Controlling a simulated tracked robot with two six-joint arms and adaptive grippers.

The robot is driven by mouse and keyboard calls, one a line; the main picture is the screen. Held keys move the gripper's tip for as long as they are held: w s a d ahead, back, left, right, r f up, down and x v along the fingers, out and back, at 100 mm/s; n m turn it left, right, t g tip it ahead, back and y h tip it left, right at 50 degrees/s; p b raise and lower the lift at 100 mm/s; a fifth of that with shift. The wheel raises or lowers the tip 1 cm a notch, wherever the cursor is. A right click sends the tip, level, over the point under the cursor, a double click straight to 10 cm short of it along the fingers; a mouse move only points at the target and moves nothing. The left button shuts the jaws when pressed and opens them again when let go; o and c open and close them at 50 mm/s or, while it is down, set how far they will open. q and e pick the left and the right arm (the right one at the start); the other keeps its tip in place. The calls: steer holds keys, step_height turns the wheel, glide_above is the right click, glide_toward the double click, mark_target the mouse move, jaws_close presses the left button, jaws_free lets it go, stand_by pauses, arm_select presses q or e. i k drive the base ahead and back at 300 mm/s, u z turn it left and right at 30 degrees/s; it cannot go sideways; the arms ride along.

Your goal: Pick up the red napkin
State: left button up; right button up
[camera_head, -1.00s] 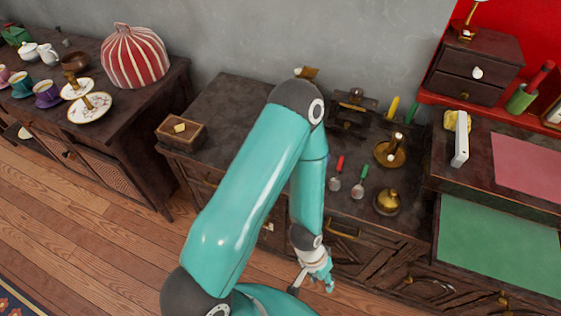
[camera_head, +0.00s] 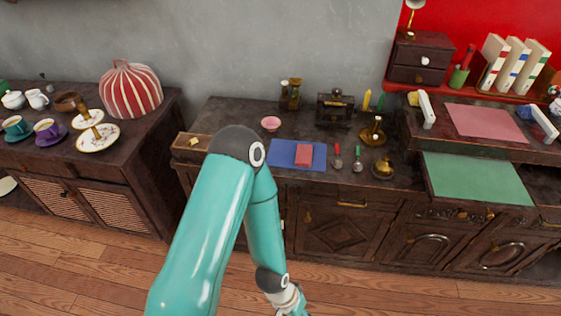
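The red napkin (camera_head: 304,154) looks like a small folded red rectangle. It lies on the blue mat (camera_head: 281,156) on the dark middle cabinet. My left arm comes in from the lower left and bends over the cabinet's left part. My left gripper (camera_head: 291,301) is at the bottom edge, in front of the cabinet and well below the napkin. Its fingers are cut off or too small to read. My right gripper is not in view.
A pink bowl (camera_head: 271,124) stands behind the mat. Red-handled (camera_head: 338,156) and green-handled (camera_head: 358,160) utensils lie right of it, with a brass pot (camera_head: 382,168) beyond. A wooden box (camera_head: 191,146) sits at the left. The wooden floor in front is open.

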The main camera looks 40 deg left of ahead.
mark_target(304, 152)
steer(key=u, duration=2.85)
steer(key=k, duration=0.1)
steer(key=z, duration=1.35)
steer(key=i, duration=0.8)
steer(key=z, duration=0.05)
